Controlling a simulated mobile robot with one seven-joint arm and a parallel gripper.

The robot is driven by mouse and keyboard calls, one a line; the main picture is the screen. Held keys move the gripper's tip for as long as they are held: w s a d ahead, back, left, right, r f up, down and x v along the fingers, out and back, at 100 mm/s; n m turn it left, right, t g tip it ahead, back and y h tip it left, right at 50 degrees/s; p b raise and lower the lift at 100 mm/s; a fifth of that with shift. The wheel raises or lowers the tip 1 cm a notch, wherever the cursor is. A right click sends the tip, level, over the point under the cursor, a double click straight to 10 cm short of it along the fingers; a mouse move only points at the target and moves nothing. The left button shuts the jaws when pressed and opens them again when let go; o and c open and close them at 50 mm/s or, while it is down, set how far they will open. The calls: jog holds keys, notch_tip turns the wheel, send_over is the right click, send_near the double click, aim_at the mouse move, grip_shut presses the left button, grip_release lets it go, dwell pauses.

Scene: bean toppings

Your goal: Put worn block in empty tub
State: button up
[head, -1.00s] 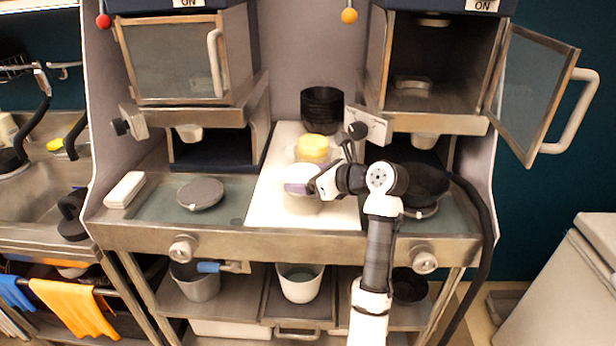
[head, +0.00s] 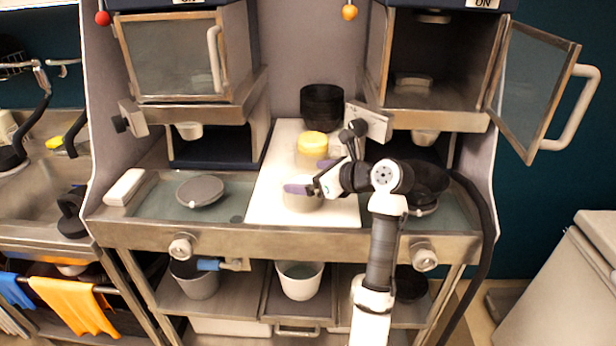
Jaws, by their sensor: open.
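A small purple block (head: 297,189), which looks like the worn block, shows at the mouth of a pale grey tub (head: 302,203) on the white middle counter. I cannot tell whether it rests inside or on the rim. My gripper (head: 314,188) is open at the block's right end, over the tub's right side. The gripper and wrist hide part of the tub, and its inside is not clear. Behind it, another tub (head: 312,160) has a yellow piece (head: 312,142) at its top. A white tub (head: 300,284) on the lower shelf looks empty.
Black stacked bowls (head: 322,104) stand at the back of the white counter (head: 272,205). A grey pan (head: 201,190) is on the left surface and a dark pan (head: 425,180) on the right. The right cabinet door (head: 538,95) hangs open. The counter's front left is clear.

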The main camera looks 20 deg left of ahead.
jog(key=b+v, duration=0.2)
jog(key=v, duration=1)
jog(key=shift+d+b, duration=0.35)
jog(key=shift+d, duration=0.05)
jog(key=shift+s+r, duration=0.1)
